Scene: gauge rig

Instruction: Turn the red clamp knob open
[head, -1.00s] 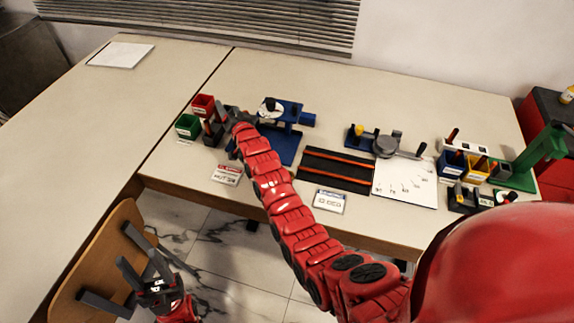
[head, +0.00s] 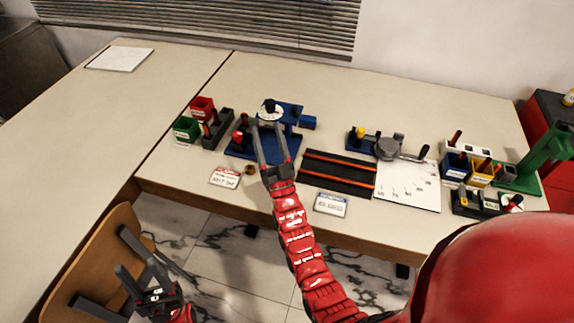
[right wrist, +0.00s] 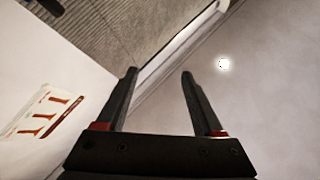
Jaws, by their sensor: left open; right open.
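A small red knob (head: 238,137) stands at the left end of a blue fixture base (head: 291,146) on the table. A white dial (head: 263,114) with a black knob sits at the fixture's back. My right gripper (head: 267,126) is open over the fixture, right of the red knob, with its fingers pointing toward the dial. It looks empty and apart from the knob; I cannot tell its height. The right wrist view shows its open fingers (right wrist: 158,75) with nothing between them and no fixture. My left gripper (head: 122,249) is open and empty, low at the left by a chair.
Red (head: 203,107) and green (head: 186,129) bins and a dark holder (head: 218,130) stand left of the fixture. A label card (head: 225,178) and a small brown ring (head: 250,169) lie in front. A black board with orange rails (head: 337,172) lies to the right.

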